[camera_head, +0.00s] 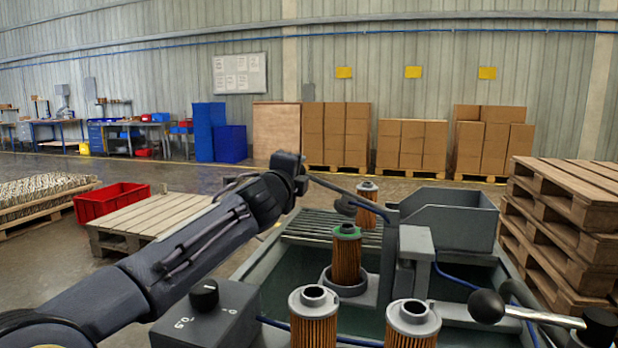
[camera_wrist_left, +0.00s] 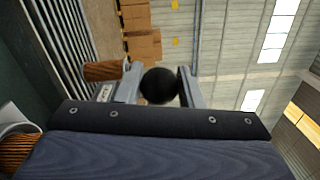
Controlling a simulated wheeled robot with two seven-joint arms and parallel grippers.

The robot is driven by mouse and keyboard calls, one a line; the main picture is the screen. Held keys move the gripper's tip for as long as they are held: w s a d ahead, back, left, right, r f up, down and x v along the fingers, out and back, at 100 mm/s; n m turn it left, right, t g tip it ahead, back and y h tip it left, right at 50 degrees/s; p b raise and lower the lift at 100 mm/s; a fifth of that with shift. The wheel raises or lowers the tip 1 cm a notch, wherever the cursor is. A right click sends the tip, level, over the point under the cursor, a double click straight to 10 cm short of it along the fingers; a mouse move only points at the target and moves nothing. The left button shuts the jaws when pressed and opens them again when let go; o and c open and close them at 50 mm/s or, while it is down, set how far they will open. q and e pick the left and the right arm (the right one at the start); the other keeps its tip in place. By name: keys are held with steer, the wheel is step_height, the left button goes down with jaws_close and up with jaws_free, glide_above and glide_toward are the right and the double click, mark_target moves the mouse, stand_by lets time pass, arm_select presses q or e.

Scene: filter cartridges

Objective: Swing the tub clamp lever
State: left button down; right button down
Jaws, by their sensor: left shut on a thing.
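My left gripper (camera_head: 300,182) is at the far left end of a thin dark lever (camera_head: 345,190) that runs from the clamp post by the grey tub. In the left wrist view my two fingers (camera_wrist_left: 158,86) stand on either side of the lever's black ball knob (camera_wrist_left: 157,87) and are shut on it. In the head view the knob is hidden by my gripper. The tub (camera_head: 300,235) holds a green-topped filter cartridge (camera_head: 346,258) upright in a round seat. The clamp column (camera_head: 416,255) stands just right of it. My right gripper is not in view.
Several more cartridges stand near, one in front (camera_head: 313,320) and one behind (camera_head: 367,203). A second ball-ended lever (camera_head: 487,306) lies at the right. A dial box (camera_head: 205,318) is under my left arm. A grey bin (camera_head: 445,225) and stacked pallets (camera_head: 560,225) bound the right.

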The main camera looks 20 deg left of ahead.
arm_select(q)
steer(key=shift+a+f+n+b, duration=0.2)
steer(key=shift+f+n+b, duration=0.25)
steer(key=shift+f+b, duration=0.3)
steer(key=shift+a+f+n+b, duration=0.2)
steer(key=shift+f+n+b, duration=0.2)
steer(key=shift+f+b, duration=0.35)
steer(key=shift+a+f+n+b, duration=0.2)
steer(key=shift+f+n+b, duration=0.35)
steer(key=shift+f, duration=0.35)
steer(key=c, duration=1)
jaws_free()
steer(key=shift+s, duration=0.1)
steer(key=shift+s+f+b, duration=0.2)
steer(key=shift+s+b, duration=0.85)
steer(key=shift+s, duration=2.75)
